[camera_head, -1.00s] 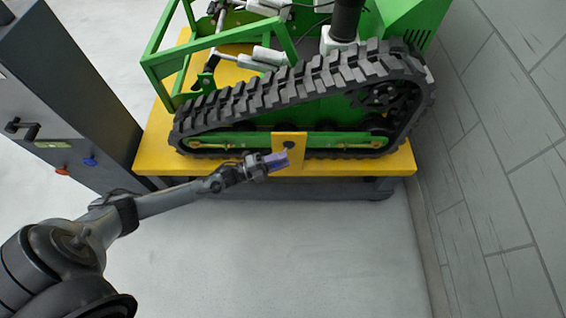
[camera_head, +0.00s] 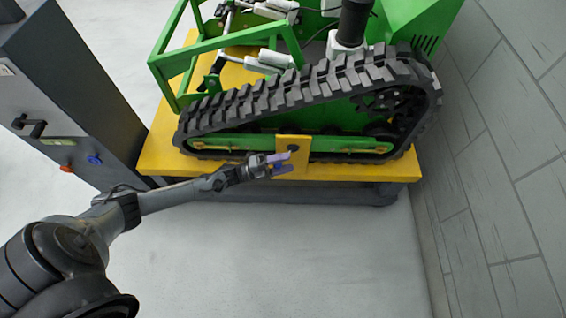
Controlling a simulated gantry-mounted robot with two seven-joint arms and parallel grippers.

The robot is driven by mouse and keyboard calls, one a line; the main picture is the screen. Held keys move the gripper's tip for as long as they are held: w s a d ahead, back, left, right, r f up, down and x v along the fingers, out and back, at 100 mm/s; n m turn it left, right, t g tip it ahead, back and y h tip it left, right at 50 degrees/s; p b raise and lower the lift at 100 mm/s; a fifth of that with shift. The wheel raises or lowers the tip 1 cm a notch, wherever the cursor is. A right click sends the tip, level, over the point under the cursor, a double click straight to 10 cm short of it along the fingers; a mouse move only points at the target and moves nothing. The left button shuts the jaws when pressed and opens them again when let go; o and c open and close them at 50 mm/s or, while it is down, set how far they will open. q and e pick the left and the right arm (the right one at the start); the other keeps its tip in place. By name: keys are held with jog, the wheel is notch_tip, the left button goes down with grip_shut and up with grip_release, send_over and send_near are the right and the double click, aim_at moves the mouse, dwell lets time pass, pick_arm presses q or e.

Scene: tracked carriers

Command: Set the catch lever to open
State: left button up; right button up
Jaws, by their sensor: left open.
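A yellow plate (camera_head: 297,167) stands upright at the front edge of the yellow platform, before the green tracked carrier. A small catch lever (camera_head: 293,148) sits on its upper part as a short light-coloured piece with a dark pivot. Its exact setting is too small to tell. My left gripper (camera_head: 283,163) reaches in from the left, with its purple fingers open at the plate's left side, just below the lever. I cannot tell whether the fingers touch the lever. My right gripper is not in view.
The carrier's black track (camera_head: 300,88) rises above the plate on the yellow platform (camera_head: 160,150). A grey cabinet (camera_head: 85,95) with a handle and red and blue knobs stands at left. A grey wall (camera_head: 500,150) bounds the right. Floor in front is clear.

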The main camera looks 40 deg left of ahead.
pick_arm(q)
jog(key=shift+s, duration=0.1)
jog(key=p+v, duration=0.1)
jog(key=v, duration=0.9)
jog(key=shift+s+a+p, duration=0.25)
jog(key=shift+p, duration=0.1)
